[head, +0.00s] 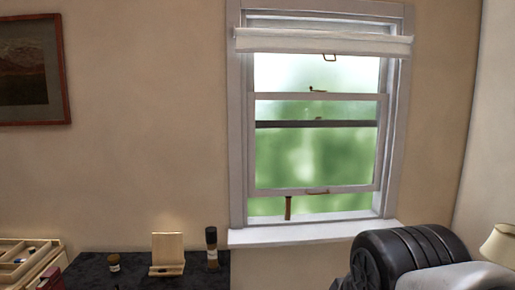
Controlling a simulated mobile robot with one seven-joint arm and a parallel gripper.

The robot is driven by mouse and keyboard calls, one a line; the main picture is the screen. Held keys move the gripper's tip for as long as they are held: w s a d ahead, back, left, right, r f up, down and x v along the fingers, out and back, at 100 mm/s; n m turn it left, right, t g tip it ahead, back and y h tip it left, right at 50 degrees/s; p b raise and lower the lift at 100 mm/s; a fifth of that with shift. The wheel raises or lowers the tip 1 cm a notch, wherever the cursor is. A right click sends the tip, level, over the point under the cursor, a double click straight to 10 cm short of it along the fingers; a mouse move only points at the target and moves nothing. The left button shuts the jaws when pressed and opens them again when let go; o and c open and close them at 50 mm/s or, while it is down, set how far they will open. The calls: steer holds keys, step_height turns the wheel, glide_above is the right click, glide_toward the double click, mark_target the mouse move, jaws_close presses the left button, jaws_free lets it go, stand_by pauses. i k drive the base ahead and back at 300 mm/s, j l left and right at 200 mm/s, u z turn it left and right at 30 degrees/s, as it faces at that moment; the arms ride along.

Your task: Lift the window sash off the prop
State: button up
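The white window (236,130) is in the wall right of centre in the head view. Its lower window sash (352,188) is partly raised, with a gap between its bottom rail and the white sill (300,234). A small brown prop (288,207) stands upright in the gap at the left, its top at the sash's bottom rail. A brass-coloured handle (317,191) sits at the middle of that rail. A latch (317,90) sits on the sash's top rail.
A rolled white blind (320,41) with a pull ring covers the window top. A dark surface (200,277) at lower left holds a small jar (114,262), a wooden stand (168,250) and a dark bottle (211,249). A lamp shade (499,245) is at far right.

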mark_target(383, 99)
steer(key=i+l+z, duration=0.15)
steer(key=i, duration=0.6)
steer(key=i+l+z, duration=0.15)
steer(key=i, duration=0.65)
steer(key=i+l+u, duration=0.1)
steer(key=i+u, duration=0.15)
steer(key=i, duration=0.2)
steer(key=i+l+u, duration=0.25)
steer(key=i, duration=0.15)
steer(key=i+l+u, duration=0.25)
steer(key=i, duration=0.15)
steer(key=j, duration=0.1)
